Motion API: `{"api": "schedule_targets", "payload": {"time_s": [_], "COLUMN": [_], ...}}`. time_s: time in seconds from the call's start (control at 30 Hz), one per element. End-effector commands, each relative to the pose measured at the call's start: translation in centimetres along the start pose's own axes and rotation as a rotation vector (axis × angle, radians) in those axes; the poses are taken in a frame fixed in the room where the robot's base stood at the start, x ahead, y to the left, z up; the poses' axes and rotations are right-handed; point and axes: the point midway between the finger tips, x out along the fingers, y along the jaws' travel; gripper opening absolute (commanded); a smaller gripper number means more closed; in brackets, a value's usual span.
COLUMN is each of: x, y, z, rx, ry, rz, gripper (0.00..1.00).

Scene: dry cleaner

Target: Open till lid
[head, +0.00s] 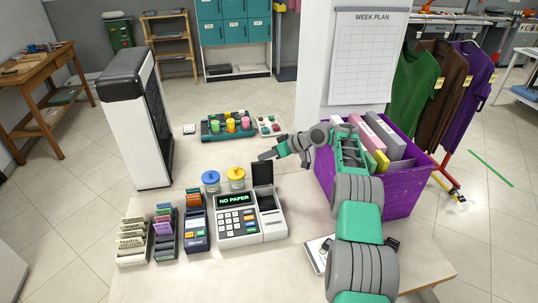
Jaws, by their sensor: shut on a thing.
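The till (238,216) stands on the counter, with a keypad and a display reading "NO PAPER". Its dark lid (262,173) stands upright at the back of the right-hand part. In front of the lid a dark, open compartment (267,199) shows. My gripper (263,156) reaches in from the right and is at the lid's top edge, shut on it. The fingertips are small in the head view, so the exact grip is hard to see.
A purple crate (350,194) with folders stands right of the till, under my arm. A card terminal (196,230) and card racks (133,241) stand left. Blue (211,181) and yellow (236,178) lidded pots stand behind the till. A tray of thread spools (230,128) lies farther back.

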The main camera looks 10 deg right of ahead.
Motion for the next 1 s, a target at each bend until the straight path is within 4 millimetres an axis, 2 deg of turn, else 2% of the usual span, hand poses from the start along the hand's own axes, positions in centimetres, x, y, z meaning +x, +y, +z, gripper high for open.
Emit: {"api": "schedule_targets", "payload": {"time_s": [0.03,0.43,0.47,0.8,1.0], "x": [0.91,1.17,1.17,1.27,1.43], "y": [-0.07,-0.07,-0.07,-0.24,-0.48], "z": [1.45,1.57,1.57,1.52,1.45], "rx": [0.018,0.021,0.021,0.018,0.015], "ry": [-0.020,-0.022,-0.022,-0.023,-0.024], "rz": [-0.013,-0.013,-0.013,-0.017,-0.021], "gripper": [0.00,0.00,0.08,0.36,0.37]}}
